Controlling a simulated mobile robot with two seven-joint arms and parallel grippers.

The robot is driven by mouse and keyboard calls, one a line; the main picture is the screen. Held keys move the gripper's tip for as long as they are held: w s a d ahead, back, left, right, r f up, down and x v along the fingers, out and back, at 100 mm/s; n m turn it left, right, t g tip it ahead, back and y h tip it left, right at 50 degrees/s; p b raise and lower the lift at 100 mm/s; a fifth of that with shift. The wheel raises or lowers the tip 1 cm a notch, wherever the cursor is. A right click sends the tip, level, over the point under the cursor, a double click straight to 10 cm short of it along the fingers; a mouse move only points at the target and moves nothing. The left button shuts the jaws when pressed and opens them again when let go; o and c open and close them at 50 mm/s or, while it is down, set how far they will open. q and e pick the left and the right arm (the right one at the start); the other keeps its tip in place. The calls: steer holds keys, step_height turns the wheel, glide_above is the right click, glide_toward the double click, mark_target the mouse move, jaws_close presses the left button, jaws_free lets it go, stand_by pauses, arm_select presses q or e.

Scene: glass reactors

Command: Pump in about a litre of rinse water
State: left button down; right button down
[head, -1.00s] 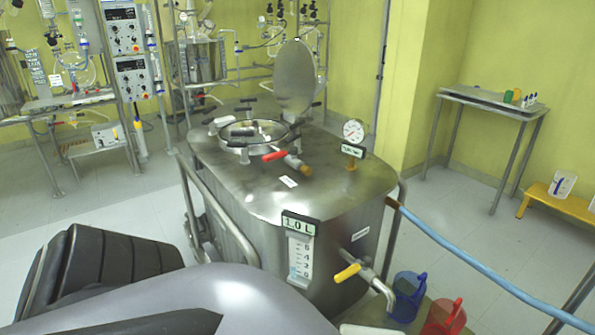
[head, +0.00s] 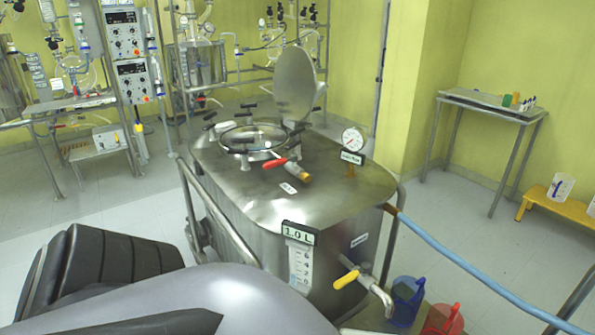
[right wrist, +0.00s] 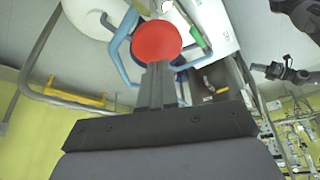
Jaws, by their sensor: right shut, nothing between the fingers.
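The steel tank (head: 250,195) stands in the middle of the head view. Its small display (head: 300,233) seems to read 1.0 L, above a level scale (head: 301,268). The round hatch lid (head: 295,82) stands up. A red-handled valve (head: 275,163) sits on top, and a yellow-handled valve (head: 346,279) with a spout is low on the front. A blue hose (head: 460,262) runs from the tank's right side. In the right wrist view my right gripper (right wrist: 157,75) is shut and empty, just in front of a round red thing (right wrist: 157,42); contact is unclear. My left gripper is not visible.
A blue jug (head: 405,300) and a red jug (head: 443,319) stand below the spout. A pressure gauge (head: 354,140) rises from the tank top. A steel side table (head: 490,100) and a yellow bench (head: 540,197) stand at the right. Glass rigs fill the back left.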

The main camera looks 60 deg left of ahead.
step_height(320, 180, up, 6)
stand_by(0.8)
stand_by(0.4)
